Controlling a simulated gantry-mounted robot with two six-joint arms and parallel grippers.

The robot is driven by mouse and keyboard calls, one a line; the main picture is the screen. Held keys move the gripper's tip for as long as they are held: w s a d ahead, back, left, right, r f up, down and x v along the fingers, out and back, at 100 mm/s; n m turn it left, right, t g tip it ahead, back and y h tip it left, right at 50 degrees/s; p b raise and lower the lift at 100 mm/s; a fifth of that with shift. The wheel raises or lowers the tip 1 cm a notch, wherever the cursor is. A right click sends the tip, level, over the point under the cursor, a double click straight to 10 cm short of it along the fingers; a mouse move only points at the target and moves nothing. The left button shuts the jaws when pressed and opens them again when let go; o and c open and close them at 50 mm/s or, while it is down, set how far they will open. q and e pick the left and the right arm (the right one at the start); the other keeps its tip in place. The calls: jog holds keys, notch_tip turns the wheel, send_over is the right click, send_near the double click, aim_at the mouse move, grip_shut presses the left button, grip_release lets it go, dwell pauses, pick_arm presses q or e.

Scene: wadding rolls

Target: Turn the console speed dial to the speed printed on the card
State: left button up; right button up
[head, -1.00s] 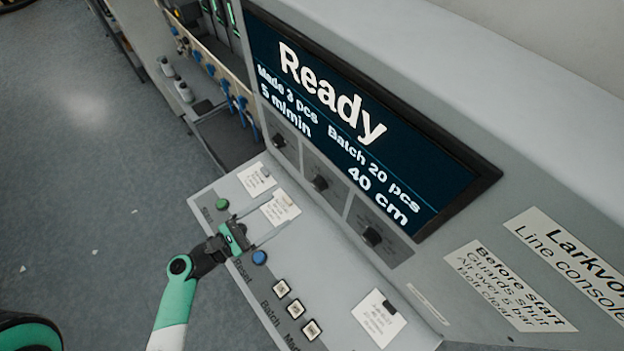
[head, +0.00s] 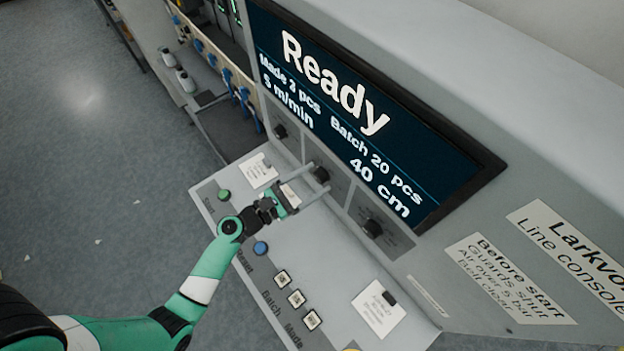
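The console has a row of dark dials below its screen: a left dial (head: 280,131), a middle dial (head: 321,173) and a right dial (head: 372,228). Their labels are too small to read. The screen (head: 400,160) shows "Ready", "5 m/min", "Batch 20 pcs" and "40 cm". My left gripper (head: 318,179) is open, its two fingers pointing at the middle dial with the tips close on either side of it; contact is unclear. White cards lie on the ledge: a left card (head: 257,172) and a right card (head: 378,310). A middle card is mostly hidden by my gripper. Their print is unreadable. My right gripper is not in view.
The ledge also bears a green button (head: 224,195), a blue button (head: 261,248) and several square Batch and Made buttons (head: 297,298). A notice plate (head: 510,278) is fixed at the right. Open floor lies left of the console.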

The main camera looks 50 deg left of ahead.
pick_arm(q)
grip_shut()
